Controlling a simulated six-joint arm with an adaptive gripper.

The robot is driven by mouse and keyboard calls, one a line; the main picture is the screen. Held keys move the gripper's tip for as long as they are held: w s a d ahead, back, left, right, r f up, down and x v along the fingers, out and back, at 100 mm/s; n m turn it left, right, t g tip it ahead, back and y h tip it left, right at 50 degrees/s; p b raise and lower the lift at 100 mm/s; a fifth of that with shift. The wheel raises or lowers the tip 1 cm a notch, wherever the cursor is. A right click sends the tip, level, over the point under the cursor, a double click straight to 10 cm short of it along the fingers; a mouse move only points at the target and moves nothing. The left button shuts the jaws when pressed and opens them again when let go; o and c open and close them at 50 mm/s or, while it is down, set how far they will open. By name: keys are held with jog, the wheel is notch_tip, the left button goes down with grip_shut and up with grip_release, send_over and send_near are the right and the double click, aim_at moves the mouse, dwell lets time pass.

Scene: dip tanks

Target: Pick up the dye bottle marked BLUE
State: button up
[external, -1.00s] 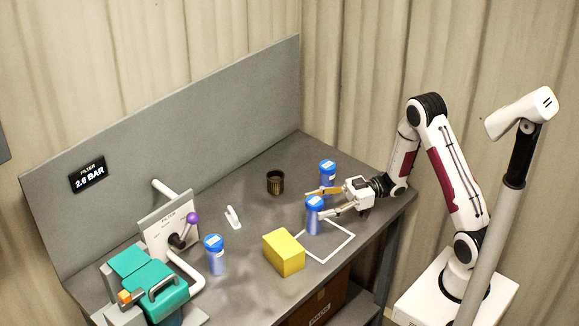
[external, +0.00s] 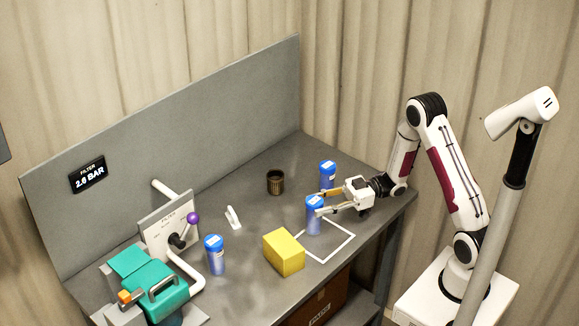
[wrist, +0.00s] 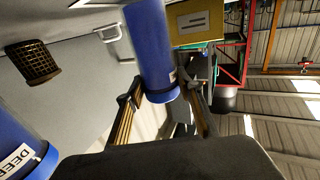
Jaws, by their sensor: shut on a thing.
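Several blue-capped bottles stand on the grey bench. My gripper (external: 320,202) is shut on the blue bottle (external: 313,222) at the bench's right part, beside the white square outline. In the wrist view this bottle (wrist: 148,40) sits between the two fingers (wrist: 162,98); its label is turned edge-on and I cannot read it. A second bottle (external: 327,170) stands just behind my gripper. A bottle at the wrist view's left edge (wrist: 22,140) has a label starting "DEEP". A third bottle (external: 216,258) stands further left. The external view is too small to read the labels.
A yellow block (external: 284,253) lies close to the left of the held bottle. A dark brown cup (external: 275,182) stands behind. A white clip-like piece (external: 233,217), a filter panel with a purple-knobbed lever (external: 192,219) and a teal machine (external: 160,290) are further left.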

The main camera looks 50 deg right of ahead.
jog(key=shift+r, duration=0.25)
jog(key=shift+r, duration=4.75)
